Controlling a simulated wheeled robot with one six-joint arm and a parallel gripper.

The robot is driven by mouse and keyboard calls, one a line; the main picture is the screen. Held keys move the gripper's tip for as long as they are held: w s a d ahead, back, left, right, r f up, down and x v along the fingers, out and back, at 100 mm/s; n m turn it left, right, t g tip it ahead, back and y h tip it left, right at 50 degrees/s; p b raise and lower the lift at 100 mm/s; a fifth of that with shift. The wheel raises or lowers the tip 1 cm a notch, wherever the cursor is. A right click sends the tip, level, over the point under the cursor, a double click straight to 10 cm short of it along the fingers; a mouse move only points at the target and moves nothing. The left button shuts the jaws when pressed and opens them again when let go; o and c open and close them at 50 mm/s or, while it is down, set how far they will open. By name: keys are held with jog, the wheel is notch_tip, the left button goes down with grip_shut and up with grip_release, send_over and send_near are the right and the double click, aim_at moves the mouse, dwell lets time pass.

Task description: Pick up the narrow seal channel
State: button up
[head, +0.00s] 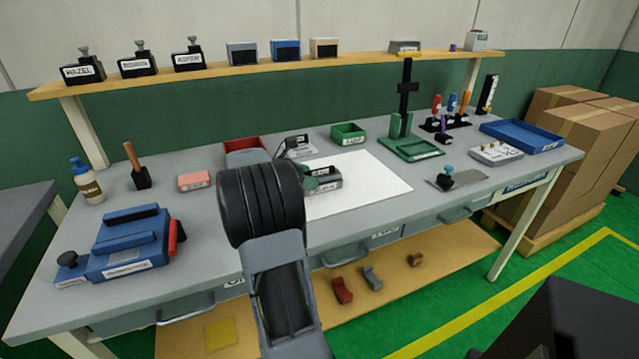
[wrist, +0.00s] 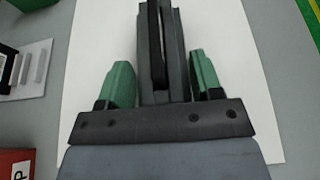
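A dark grey channel-shaped piece (wrist: 176,50) with a long black slot lies over the white sheet (wrist: 225,60) in the wrist view. It looks like the seal channel. In the head view a grey piece with a white label (head: 328,184) sits on the sheet, partly hidden by my arm and a green finger. My gripper (wrist: 161,75) has its two green fingers spread, one on each side of the channel, with a gap showing on both sides. In the head view one green finger (head: 318,178) shows by the piece. The near end of the channel is hidden behind the gripper body.
A red bin (head: 243,145), a labelled black holder (head: 296,146) and a green bin (head: 348,133) stand behind the sheet. A green stand (head: 412,147) is to the right, a blue clamp-like device (head: 128,243) at left. The sheet's right part is bare.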

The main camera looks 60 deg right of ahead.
jog(key=c, duration=0.4)
jog(key=shift+r, duration=0.1)
jog(key=shift+c, duration=0.2)
